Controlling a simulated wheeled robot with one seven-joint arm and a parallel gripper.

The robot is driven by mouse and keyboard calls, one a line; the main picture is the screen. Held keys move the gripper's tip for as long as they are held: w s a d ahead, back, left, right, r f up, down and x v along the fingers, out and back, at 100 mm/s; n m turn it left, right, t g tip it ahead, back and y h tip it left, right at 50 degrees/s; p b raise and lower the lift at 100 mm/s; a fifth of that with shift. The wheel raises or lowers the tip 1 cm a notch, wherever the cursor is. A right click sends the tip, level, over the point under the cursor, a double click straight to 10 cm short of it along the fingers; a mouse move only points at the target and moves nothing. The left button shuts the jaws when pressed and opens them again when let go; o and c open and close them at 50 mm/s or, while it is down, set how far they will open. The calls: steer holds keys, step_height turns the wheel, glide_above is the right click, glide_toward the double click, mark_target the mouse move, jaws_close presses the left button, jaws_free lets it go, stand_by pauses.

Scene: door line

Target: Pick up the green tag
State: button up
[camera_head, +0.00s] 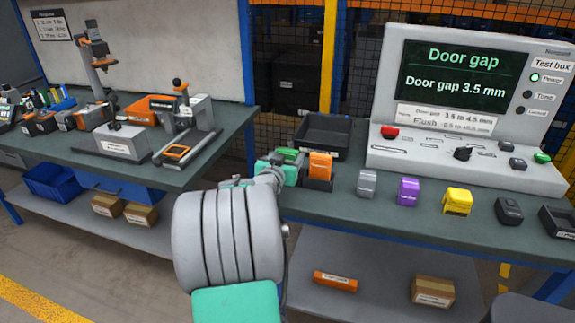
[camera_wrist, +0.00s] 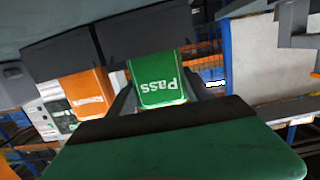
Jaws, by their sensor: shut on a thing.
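The green tag is in the wrist view (camera_wrist: 158,80), with "Pass" on it upside down. It also shows in the head view (camera_head: 287,153), partly hidden behind my gripper (camera_head: 274,172). My gripper is shut on the green tag, with dark fingers at both sides of it in the wrist view (camera_wrist: 160,98). The tag's edge meets a dark holder (camera_wrist: 145,40) in the wrist view. I cannot tell whether the tag is clear of this holder.
An orange tag (camera_head: 320,164) stands in a dark holder close to the right of my gripper. Grey (camera_head: 367,183), purple (camera_head: 408,191) and yellow (camera_head: 457,201) pieces stand farther right on the bench. A black tray (camera_head: 322,133) and the test box (camera_head: 470,172) are behind.

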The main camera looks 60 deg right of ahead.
steer(key=c, duration=0.5)
